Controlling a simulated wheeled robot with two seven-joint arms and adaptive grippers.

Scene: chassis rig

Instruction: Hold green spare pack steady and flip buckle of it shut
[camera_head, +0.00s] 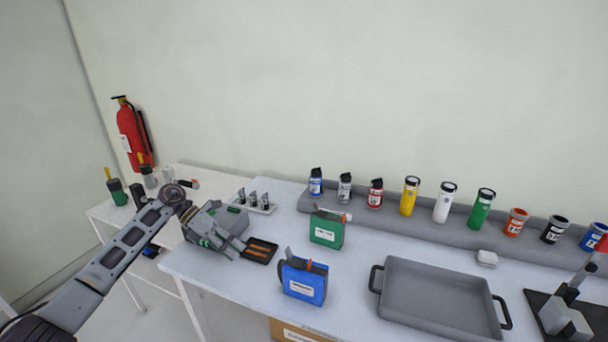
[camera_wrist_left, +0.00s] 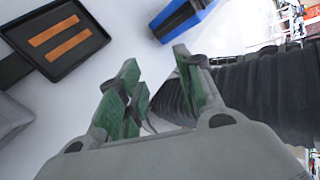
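The green spare pack (camera_head: 327,228) stands upright on the table in the head view, with a white label on its front. A pale strip with an orange-red end lies along its top and juts to the right; whether this is the buckle, and its exact angle, is too small to tell. My left gripper (camera_head: 226,248) is to the left of the green pack, apart from it, over the table's left part. In the left wrist view its green-padded fingers (camera_wrist_left: 158,64) are spread with nothing between them. The green pack is not recognisable in that view. My right gripper does not show.
A blue pack (camera_head: 303,285) stands in front of the green pack; its edge shows in the left wrist view (camera_wrist_left: 183,18). A black tray with orange strips (camera_head: 275,249) lies beside my left gripper. A large grey tray (camera_head: 440,297) fills the right front. Bottles and canisters line the back ledge (camera_head: 395,215).

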